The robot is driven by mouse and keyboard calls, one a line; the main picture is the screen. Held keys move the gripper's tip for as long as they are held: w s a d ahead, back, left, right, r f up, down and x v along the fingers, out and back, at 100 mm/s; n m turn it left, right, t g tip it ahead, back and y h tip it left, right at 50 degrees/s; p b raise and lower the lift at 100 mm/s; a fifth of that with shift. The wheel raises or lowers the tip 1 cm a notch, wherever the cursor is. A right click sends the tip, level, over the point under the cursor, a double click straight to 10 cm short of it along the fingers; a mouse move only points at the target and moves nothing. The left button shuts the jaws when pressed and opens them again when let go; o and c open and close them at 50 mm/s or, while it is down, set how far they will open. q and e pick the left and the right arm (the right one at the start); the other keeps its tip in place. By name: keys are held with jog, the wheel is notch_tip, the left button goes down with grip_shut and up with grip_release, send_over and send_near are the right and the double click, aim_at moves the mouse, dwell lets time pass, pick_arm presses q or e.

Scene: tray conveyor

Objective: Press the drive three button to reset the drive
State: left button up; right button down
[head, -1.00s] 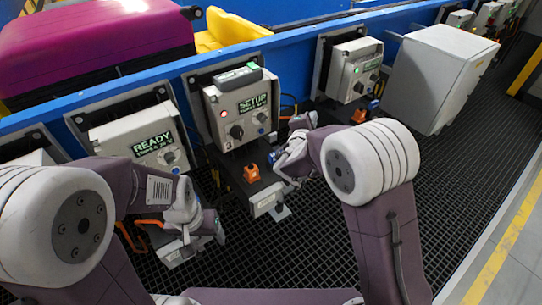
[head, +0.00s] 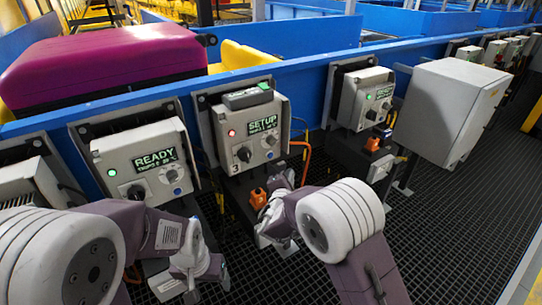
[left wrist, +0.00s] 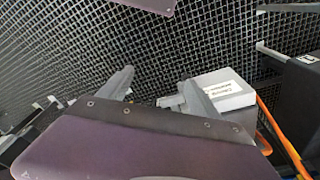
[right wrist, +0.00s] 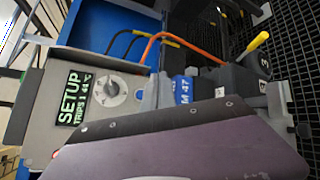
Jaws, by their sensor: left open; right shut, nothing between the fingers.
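The drive three control box (head: 250,112) stands in the middle of the head view, marked 3 below. Its screen reads SETUP, beside a red light (head: 231,133), a black knob (head: 244,155) and a small blue button (head: 271,140). The box also shows at the left of the right wrist view (right wrist: 30,110), with its screen and a grey dial (right wrist: 109,91). My right gripper (head: 277,187) is shut and empty, below and in front of the box, apart from the buttons. My left gripper (left wrist: 157,92) is open and empty, low over the mesh floor.
A READY box (head: 145,160) with a green light stands to the left; another green-lit box (head: 365,98) stands to the right. A large grey cabinet (head: 450,105) is farther right. A magenta case (head: 110,65) lies behind the blue rail. An orange part (head: 258,198) sits below drive three.

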aim_at(271, 155)
jog(key=w+a+p, duration=0.2)
jog(key=w+a, duration=0.2)
jog(key=w, duration=0.2)
jog(key=shift+w+a, duration=0.15)
jog(key=shift+a, duration=0.15)
dwell(1.8)
jog(key=shift+w+a, duration=0.25)
jog(key=shift+w, duration=0.1)
